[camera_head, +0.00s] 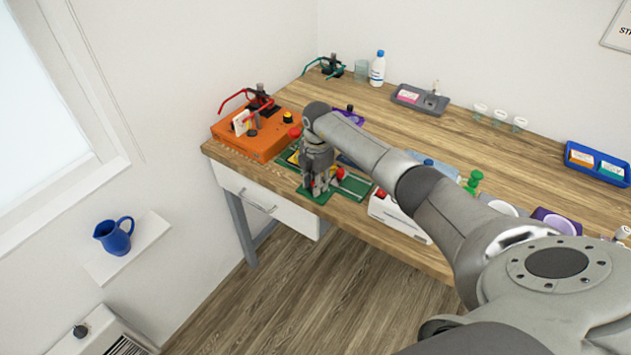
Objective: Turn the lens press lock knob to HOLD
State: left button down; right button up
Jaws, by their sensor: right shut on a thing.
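A device on a green base (312,196), seemingly the lens press, sits near the table's front edge, left of the middle. A red knob (340,173) shows on it just right of my fingers, and a yellow patch shows behind them. My right gripper (318,190) points down over the green base, shut on a small part there, seemingly the lock knob. The fingers hide this part, so its setting and any HOLD mark cannot be read. My left gripper is not in view.
An orange box (262,148) with red glasses stands close left of my gripper. A white box (398,217) stands to the right. My right arm covers much of the table's middle. Cups (499,116), a blue tray (598,176) and a bottle (377,70) stand farther back.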

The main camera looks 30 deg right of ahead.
dwell(0.3)
jog(key=o, duration=1.1)
jog(key=shift+c, duration=0.2)
notch_tip(320, 180, up, 12)
jog(key=shift+s, duration=0.2)
